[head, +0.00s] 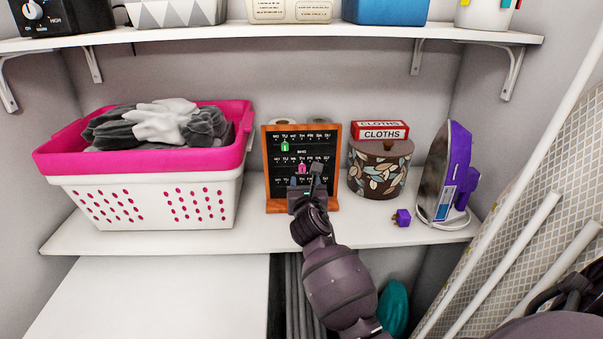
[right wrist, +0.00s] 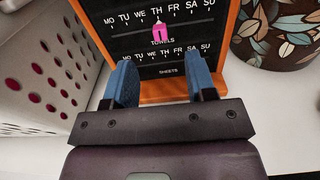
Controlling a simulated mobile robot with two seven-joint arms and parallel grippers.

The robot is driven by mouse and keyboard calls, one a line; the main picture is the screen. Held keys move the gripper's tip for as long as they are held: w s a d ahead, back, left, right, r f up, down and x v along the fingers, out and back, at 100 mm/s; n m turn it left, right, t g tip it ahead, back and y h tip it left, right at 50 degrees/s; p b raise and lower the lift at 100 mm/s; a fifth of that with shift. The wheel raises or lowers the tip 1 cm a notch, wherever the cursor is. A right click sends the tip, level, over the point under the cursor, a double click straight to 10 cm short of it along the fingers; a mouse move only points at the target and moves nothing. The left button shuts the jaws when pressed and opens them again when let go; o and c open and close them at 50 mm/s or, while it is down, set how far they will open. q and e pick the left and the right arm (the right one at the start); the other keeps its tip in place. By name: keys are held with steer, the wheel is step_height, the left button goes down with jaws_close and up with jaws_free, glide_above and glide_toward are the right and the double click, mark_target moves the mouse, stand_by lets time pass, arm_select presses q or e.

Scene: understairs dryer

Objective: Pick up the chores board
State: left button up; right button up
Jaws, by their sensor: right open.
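The chores board (head: 274,172) stands upright on the shelf, with a wooden frame, a black face with weekday rows, and small green and pink markers. In the right wrist view the board (right wrist: 120,48) fills the upper middle, showing the rows "TOWELS" and "SHEETS" and a pink marker. My right gripper (head: 306,180) is in front of the board's lower part and hides some of it. In the right wrist view its two blue fingertips (right wrist: 162,82) are spread apart with nothing between them but the board behind. Whether they touch the board is unclear. My left gripper is not in view.
A pink and white laundry basket (head: 150,200) with grey cloths stands close left of the board. A leaf-patterned pot (head: 378,170) with a "CLOTHS" box (head: 380,131), a small purple object (head: 402,218) and a purple iron (head: 447,180) stand right. An upper shelf (head: 270,30) runs above.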

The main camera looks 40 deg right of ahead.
mark_target(302, 168)
steer(key=shift+f+b+x, duration=0.15)
steer(key=shift+x, duration=2.2)
steer(key=shift+f+b+x, duration=0.1)
steer(key=shift+b+x, duration=0.05)
steer(key=shift+x, duration=2.2)
steer(key=shift+c, duration=0.5)
jaws_close()
steer(key=shift+r, duration=0.2)
